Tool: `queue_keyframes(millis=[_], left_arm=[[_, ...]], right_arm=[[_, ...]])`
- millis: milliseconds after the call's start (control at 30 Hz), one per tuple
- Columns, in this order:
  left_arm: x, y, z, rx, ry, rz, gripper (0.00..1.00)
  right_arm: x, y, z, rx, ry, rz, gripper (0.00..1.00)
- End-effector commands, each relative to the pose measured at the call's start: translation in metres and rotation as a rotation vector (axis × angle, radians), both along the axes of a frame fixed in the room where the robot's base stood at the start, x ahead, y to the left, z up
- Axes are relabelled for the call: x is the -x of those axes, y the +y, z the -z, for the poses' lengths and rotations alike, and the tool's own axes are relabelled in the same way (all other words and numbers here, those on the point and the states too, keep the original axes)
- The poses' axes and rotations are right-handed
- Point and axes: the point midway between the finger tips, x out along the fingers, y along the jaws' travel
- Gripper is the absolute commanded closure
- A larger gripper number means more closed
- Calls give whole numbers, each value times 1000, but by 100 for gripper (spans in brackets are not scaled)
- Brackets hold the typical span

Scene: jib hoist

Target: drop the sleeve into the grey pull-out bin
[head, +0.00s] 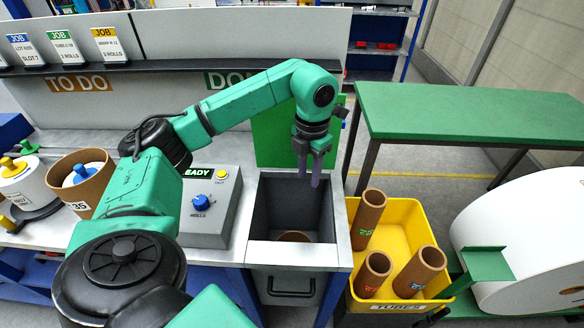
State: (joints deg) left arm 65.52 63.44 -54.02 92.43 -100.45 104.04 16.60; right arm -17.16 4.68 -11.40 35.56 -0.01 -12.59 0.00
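The grey pull-out bin (291,254) stands open at the right end of the bench, with a dark handle on its front. A brown, rounded edge (295,237) shows low inside it, apparently the cardboard sleeve; the bin's front wall hides the rest. My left gripper (311,182) points down above the back part of the bin. Its two fingers are apart with nothing between them, clear of the brown piece. My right gripper is not in view.
A yellow crate (399,306) with several brown tubes stands right of the bin. A grey control box (207,232) with a blue knob is left of it. A green table (470,112) and a large white roll (530,235) are at right.

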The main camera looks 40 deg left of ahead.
Motion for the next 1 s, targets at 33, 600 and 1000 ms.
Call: queue_keyframes(millis=[33,600,1000], left_arm=[[-2,-1,-13,2,-8,0,62],[0,0,-87,1,1,1,62],[0,0,-87,1,1,1,62]], right_arm=[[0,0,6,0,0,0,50],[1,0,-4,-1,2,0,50],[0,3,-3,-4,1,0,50]])
